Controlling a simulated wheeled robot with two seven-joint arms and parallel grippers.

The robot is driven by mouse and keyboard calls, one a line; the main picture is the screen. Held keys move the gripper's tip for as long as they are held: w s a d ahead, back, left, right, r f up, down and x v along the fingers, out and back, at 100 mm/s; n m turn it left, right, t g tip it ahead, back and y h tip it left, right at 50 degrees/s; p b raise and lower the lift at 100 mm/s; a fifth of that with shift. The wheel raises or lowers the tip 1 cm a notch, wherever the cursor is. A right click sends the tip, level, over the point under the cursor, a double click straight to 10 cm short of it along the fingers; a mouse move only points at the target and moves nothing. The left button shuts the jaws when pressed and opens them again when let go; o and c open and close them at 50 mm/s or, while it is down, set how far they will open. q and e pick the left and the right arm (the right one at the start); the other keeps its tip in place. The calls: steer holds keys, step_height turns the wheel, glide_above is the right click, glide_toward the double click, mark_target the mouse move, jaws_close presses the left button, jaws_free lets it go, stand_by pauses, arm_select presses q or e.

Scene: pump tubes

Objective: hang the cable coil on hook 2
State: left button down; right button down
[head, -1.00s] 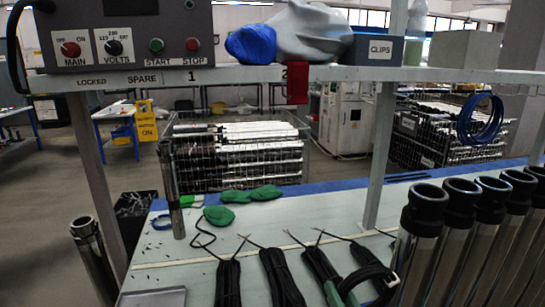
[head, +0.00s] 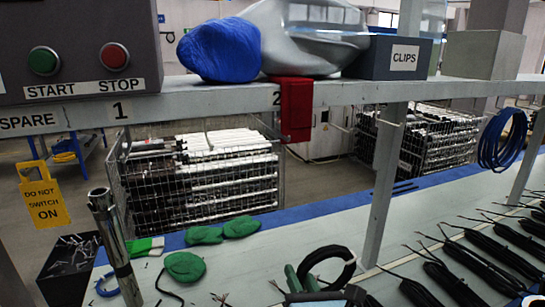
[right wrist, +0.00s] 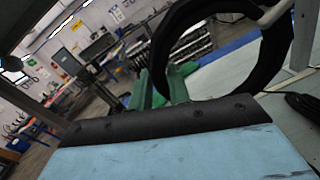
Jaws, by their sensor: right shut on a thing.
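The cable coil is a black ring (head: 343,256) at the bottom middle of the head view. My right gripper (head: 302,279), with green fingers, is shut on the coil low over the bench. In the right wrist view the coil (right wrist: 262,70) stands as a large loop at the green fingertips (right wrist: 160,88), with a pale band at its top right. The shelf label "2" (head: 276,98) is above and left of the coil. A red object (head: 295,108) hangs beside that label, and hook 2 cannot be made out clearly. My left gripper is not in view.
A shelf post (head: 384,185) rises right of the coil. A blue coil (head: 502,140) hangs farther right. Green cloths (head: 205,235), a metal tube (head: 115,245) and several black cable bundles (head: 455,282) are on the bench.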

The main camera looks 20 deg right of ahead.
steer(key=w+a+r+h+p, duration=0.2)
steer(key=r+p, duration=0.5)
steer(key=r, duration=0.4)
steer(key=w+a+r+h+p, duration=0.1)
steer(key=a+r+p, duration=0.1)
steer(key=r+p, duration=0.65)
steer(key=a+b+x, duration=0.2)
steer(key=b+x, duration=0.4)
steer(key=x, duration=0.3)
steer(key=shift+w+r+n+g, duration=0.15)
steer(key=shift+w+n+g, duration=0.2)
steer(key=shift+w, duration=0.2)
steer(key=shift+d, duration=0.15)
steer(key=c, duration=1.2)
jaws_free()
steer(key=shift+c, duration=0.2)
